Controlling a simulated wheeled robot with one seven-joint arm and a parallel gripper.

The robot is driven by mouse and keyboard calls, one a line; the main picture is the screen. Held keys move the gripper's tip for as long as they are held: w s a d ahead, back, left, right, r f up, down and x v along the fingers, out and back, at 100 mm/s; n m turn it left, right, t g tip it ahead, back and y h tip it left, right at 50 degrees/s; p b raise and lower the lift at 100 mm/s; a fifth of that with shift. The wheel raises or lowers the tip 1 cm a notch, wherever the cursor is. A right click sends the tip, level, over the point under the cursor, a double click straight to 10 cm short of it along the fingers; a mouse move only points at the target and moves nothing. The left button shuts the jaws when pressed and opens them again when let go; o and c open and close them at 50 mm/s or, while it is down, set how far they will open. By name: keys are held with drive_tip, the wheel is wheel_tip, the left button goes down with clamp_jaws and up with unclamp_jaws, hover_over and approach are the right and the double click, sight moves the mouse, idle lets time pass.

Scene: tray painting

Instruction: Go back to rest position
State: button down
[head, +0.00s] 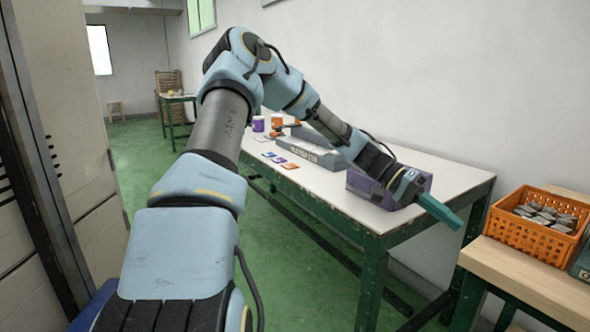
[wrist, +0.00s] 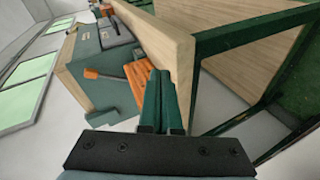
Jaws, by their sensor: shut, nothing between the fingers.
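My gripper (head: 440,212) is at the right end of the white-topped table (head: 463,178) in the head view, pointing right and slightly down. Its green fingers are together with nothing between them. In the wrist view the shut fingers of my gripper (wrist: 162,82) point toward the edge of a wooden bench (wrist: 183,50), with an orange part behind their tips. My arm reaches up from the lower left and bends over the table.
The table holds a purple box (head: 368,188), a grey tray (head: 312,152), small coloured pieces (head: 280,160) and pots (head: 258,124). An orange crate (head: 510,228) of grey pieces stands on the wooden bench (head: 530,272) at right. Green floor (head: 300,270) is open in front.

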drive_tip(key=a+f+n+t+y, duration=0.2)
drive_tip(key=a+f+t+y, duration=0.15)
drive_tip(key=a, duration=0.55)
drive_tip(key=a+f+n+t+y, duration=0.2)
drive_tip(key=a+f+n, duration=0.15)
drive_tip(key=a, duration=0.45)
drive_tip(key=s+a+r+n+t+y, duration=0.1)
drive_tip(key=a+r+n+t+y, duration=0.15)
drive_tip(key=a, duration=0.85)
drive_tip(key=s+a+r+n+t+y, duration=0.1)
drive_tip(key=s+a+n+t, duration=0.15)
drive_tip(key=a, duration=0.75)
wheel_tip(320, 180, up, 15)
drive_tip(key=w+p, duration=0.1)
drive_tip(key=p, duration=1.4)
drive_tip(key=shift+a+f+t, duration=0.15)
drive_tip(key=shift+a+t, duration=0.05)
drive_tip(key=shift+t, duration=0.15)
